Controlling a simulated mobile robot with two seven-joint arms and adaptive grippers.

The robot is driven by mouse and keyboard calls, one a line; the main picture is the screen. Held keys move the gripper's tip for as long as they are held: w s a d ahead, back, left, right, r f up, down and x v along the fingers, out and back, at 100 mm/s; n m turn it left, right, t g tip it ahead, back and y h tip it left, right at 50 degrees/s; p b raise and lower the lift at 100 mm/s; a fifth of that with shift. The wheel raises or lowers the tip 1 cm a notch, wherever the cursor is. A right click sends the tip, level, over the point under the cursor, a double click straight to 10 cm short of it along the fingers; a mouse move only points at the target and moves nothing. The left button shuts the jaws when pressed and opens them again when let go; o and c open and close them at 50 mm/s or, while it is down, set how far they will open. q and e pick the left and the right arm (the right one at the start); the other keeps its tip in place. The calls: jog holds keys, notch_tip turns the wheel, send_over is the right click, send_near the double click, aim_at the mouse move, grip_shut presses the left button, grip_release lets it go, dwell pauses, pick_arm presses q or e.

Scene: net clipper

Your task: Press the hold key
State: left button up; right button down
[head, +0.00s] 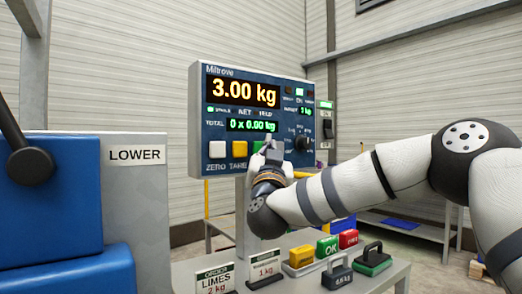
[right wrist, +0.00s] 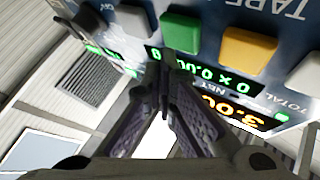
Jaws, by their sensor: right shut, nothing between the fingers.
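The blue weighing panel (head: 215,120) faces me and shows 3.00 kg, with 0 x 0.00 kg below. Its key row has a white ZERO key (head: 217,149), a yellow TARE key (head: 239,149) and a green key (head: 258,147). The green key (right wrist: 180,32) and a grey key (right wrist: 133,20) beside it show in the right wrist view. I cannot read a hold label; my gripper covers that part. My right gripper (head: 267,142) is shut and empty, its tips close to the panel by the green key; contact cannot be told. My left gripper is out of view.
A dark knob (head: 303,143) and a side switch (head: 327,128) are right of the keys. A blue machine marked LOWER (head: 135,155) stands left.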

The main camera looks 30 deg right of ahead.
jog(key=shift+w, duration=0.1)
dwell(0.7)
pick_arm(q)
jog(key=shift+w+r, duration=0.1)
pick_arm(e)
jog(key=shift+w, duration=0.35)
jog(key=shift+w+a, duration=0.1)
jog(key=shift+w, duration=0.3)
dwell(0.4)
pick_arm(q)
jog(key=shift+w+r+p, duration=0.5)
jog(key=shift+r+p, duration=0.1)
pick_arm(e)
jog(key=shift+s, duration=0.85)
pick_arm(q)
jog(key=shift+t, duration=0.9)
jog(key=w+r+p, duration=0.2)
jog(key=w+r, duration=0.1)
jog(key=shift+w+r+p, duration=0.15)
jog(key=shift+p, duration=0.25)
pick_arm(e)
jog(key=s, duration=0.5)
jog(key=shift+d, duration=0.3)
